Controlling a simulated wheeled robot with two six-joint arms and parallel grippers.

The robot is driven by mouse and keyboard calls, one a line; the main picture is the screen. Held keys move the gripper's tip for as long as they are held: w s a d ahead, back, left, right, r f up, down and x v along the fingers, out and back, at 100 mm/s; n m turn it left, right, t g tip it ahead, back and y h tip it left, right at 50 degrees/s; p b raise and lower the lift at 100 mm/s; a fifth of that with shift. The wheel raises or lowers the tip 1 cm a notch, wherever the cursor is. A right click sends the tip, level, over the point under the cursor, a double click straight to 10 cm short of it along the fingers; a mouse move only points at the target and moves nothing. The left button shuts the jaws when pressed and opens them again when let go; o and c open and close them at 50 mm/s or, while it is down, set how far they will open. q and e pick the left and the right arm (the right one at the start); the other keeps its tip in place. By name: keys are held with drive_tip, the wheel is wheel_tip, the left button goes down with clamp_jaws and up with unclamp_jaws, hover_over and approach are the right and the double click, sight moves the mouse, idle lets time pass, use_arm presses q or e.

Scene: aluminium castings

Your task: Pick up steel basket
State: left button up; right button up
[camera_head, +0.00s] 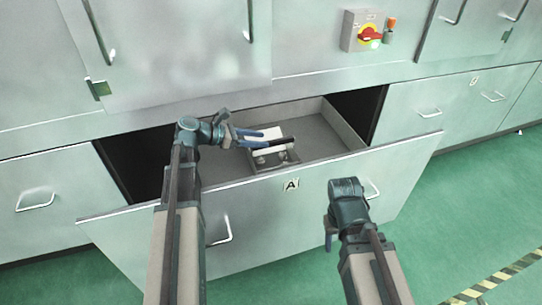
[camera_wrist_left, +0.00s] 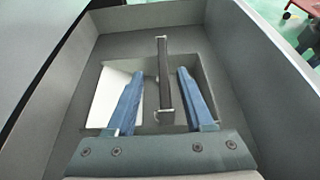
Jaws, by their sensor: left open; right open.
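The steel basket (camera_head: 271,163) is a small grey box with a dark bar handle, inside the open drawer marked A. A white item lies in it. My left gripper (camera_head: 262,137) is open over the basket. In the left wrist view the basket (camera_wrist_left: 205,72) lies below the gripper (camera_wrist_left: 156,85), and its upright handle (camera_wrist_left: 164,75) stands between the two blue fingers, which appear apart from it. My right gripper (camera_head: 328,237) hangs in front of the drawer face, away from the basket; its fingers are mostly hidden.
The open drawer (camera_head: 325,150) has raised walls around the basket, with bare floor to its right. Its front panel (camera_head: 260,205) stands between my arms and the basket. A red and yellow switch (camera_head: 369,34) is on the cabinet above. Green floor (camera_head: 470,200) is free at the right.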

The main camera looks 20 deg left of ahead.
sight(271, 141)
use_arm(q)
drive_tip(key=shift+d, duration=0.15)
drive_tip(key=b+x, duration=0.1)
drive_tip(key=x, duration=0.3)
drive_tip(key=shift+d+f+b, duration=0.15)
drive_tip(key=shift+b, duration=0.25)
drive_tip(key=shift+w+d, duration=0.2)
drive_tip(key=shift+d, duration=0.1)
clamp_jaws()
idle(0.8)
